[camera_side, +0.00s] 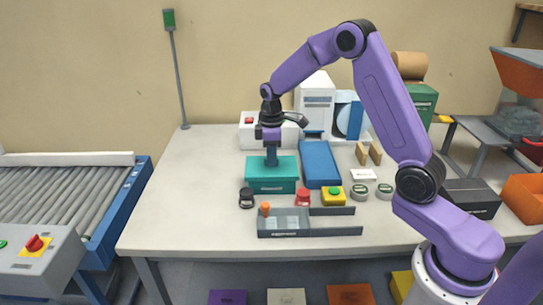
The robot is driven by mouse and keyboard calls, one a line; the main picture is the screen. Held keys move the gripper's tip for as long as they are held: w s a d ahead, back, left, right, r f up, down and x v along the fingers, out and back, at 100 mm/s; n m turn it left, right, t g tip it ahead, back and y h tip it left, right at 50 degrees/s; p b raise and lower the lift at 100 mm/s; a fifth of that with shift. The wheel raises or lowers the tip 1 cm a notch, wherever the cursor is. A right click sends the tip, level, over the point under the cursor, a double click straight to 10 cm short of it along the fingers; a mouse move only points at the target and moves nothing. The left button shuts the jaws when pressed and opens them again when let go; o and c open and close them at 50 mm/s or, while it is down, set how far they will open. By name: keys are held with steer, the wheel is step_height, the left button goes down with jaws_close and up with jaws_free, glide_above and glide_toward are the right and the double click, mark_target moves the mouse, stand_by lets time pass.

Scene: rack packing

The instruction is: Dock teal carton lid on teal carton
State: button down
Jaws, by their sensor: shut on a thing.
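The teal carton (270,187) stands on the table, left of the middle, with its labelled front toward the camera. The teal carton lid (286,167) lies level over the top of the carton and lines up with it closely. I cannot tell whether it is fully seated or a small gap remains. My gripper (271,161) points straight down at the middle of the lid and is shut on it. The fingertips are too small to see clearly.
A long blue box (320,164) stands close to the right of the carton. A grey tray (284,222), a dark jar (246,198), a red-topped jar (302,197) and a yellow block (333,196) stand in front. The table's left side is clear.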

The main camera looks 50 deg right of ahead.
steer(key=shift+f, duration=0.55)
steer(key=c, duration=1.3)
jaws_free()
steer(key=shift+o, duration=0.2)
step_height(320, 180, up, 13)
steer(key=s+a+n, duration=0.1)
steer(key=s+a, duration=0.5)
steer(key=s, duration=0.3)
steer(key=s+a+n, duration=0.1)
steer(key=s+a, duration=0.5)
steer(key=s, duration=0.2)
steer(key=s+d+f, duration=0.1)
steer(key=s+f, duration=0.1)
steer(key=s, duration=0.8)
steer(key=s+d+f+n, duration=0.1)
steer(key=s+d, duration=0.1)
steer(key=s, duration=0.7)
steer(key=shift+s+f+n, duration=0.3)
steer(key=shift+s+f, duration=0.05)
steer(key=shift+f, duration=0.05)
